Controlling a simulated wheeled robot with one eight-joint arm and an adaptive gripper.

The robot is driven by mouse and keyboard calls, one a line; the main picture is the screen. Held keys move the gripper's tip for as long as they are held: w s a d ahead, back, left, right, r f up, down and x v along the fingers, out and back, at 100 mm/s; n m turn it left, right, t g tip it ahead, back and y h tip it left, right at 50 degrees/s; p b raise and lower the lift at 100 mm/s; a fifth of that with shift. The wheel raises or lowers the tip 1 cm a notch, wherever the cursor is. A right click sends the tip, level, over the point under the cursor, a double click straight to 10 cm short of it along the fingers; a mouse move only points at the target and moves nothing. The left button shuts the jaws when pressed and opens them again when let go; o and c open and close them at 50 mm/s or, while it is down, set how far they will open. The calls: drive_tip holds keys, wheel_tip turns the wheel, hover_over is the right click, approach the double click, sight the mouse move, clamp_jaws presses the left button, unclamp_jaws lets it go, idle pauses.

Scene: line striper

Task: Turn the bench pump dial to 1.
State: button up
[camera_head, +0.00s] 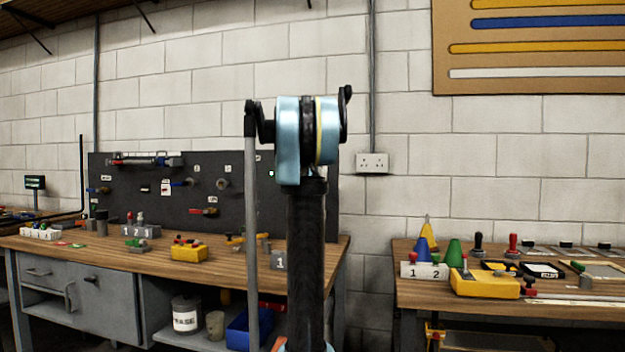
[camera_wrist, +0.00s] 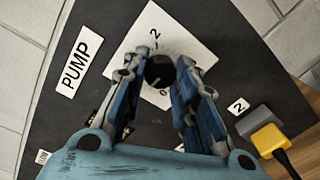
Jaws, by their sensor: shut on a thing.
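In the wrist view the pump dial is a black round knob (camera_wrist: 159,76) on a white square plate (camera_wrist: 182,32) fixed to a dark board. The digit 2 shows above the knob and a 0 just below it. A label reading PUMP (camera_wrist: 76,63) is to the left. My gripper (camera_wrist: 158,68) has its two blue-and-grey fingers on either side of the knob and is shut on it. I cannot make out the knob's pointer clearly. In the head view my arm stands in front of the dark board (camera_head: 130,210), and neither the dial nor my fingertips can be made out.
In the wrist view a grey and yellow part (camera_wrist: 268,138) is at the lower right, beside a 2 label (camera_wrist: 238,106). In the head view a wooden bench (camera_head: 120,252) carries several small items, including a yellow box (camera_head: 188,253). Another bench (camera_head: 420,295) is at right.

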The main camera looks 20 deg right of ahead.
drive_tip(key=shift+s+f+m, duration=0.1)
drive_tip(key=shift+s+m, duration=0.05)
drive_tip(key=shift+m, duration=3.75)
drive_tip(key=o, duration=1.1)
drive_tip(key=shift+v, duration=5.85)
